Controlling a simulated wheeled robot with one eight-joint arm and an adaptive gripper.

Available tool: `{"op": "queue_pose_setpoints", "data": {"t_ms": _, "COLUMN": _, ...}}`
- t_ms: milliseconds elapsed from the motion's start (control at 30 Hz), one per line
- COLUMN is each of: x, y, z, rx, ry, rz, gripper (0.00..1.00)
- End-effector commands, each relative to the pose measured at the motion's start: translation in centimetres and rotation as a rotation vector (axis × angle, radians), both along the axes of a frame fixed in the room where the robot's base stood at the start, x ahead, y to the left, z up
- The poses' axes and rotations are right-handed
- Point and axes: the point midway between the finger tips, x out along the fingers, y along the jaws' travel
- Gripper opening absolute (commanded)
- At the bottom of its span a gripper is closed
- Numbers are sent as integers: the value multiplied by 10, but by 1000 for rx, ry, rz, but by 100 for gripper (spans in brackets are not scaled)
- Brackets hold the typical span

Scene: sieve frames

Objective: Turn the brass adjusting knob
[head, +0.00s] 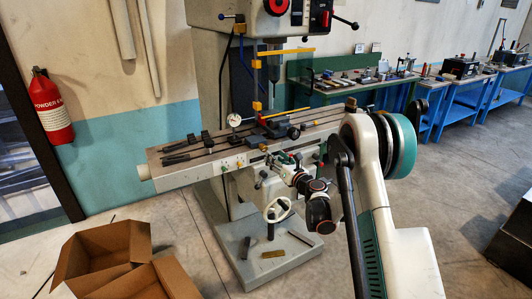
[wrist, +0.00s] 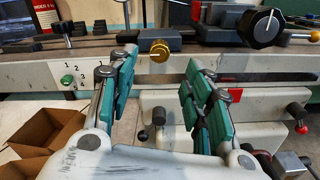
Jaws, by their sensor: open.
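The brass adjusting knob (wrist: 159,50) shows in the wrist view on the front edge of the milling machine's table, upper middle. It is round and gold-coloured, with a small shaft above it. My gripper (wrist: 160,76) is open, with teal pads on both fingers. The knob appears between and beyond the fingertips, with bare space around it and no finger visibly touching it. In the head view my arm reaches to the front of the machine table (head: 177,178). I cannot clearly make out the knob there.
A black knob (wrist: 260,27) with a white pointer is to the right of the brass one. A green button (wrist: 67,80) sits on the left of the machine front. A handwheel (head: 277,210) is below the table. Cardboard boxes (head: 100,250) stand on the floor at left.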

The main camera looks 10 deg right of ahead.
Motion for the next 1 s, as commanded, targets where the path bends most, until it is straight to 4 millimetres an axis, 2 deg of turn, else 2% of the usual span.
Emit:
{"op": "queue_pose_setpoints", "data": {"t_ms": 200, "x": 42, "y": 14, "z": -2, "rx": 1, "ry": 0, "rz": 1, "gripper": 46}}
{"op": "queue_pose_setpoints", "data": {"t_ms": 400, "x": 68, "y": 22, "z": -2, "rx": 1, "ry": -1, "rz": 0, "gripper": 46}}
{"op": "queue_pose_setpoints", "data": {"t_ms": 600, "x": 80, "y": 26, "z": 0, "rx": 2, "ry": 0, "rz": -1, "gripper": 46}}
{"op": "queue_pose_setpoints", "data": {"t_ms": 867, "x": 80, "y": 26, "z": 1, "rx": 2, "ry": 0, "rz": -1, "gripper": 46}}
{"op": "queue_pose_setpoints", "data": {"t_ms": 967, "x": 80, "y": 26, "z": 1, "rx": 2, "ry": 0, "rz": -1, "gripper": 28}}
{"op": "queue_pose_setpoints", "data": {"t_ms": 1000, "x": 80, "y": 26, "z": 1, "rx": 2, "ry": 0, "rz": -1, "gripper": 19}}
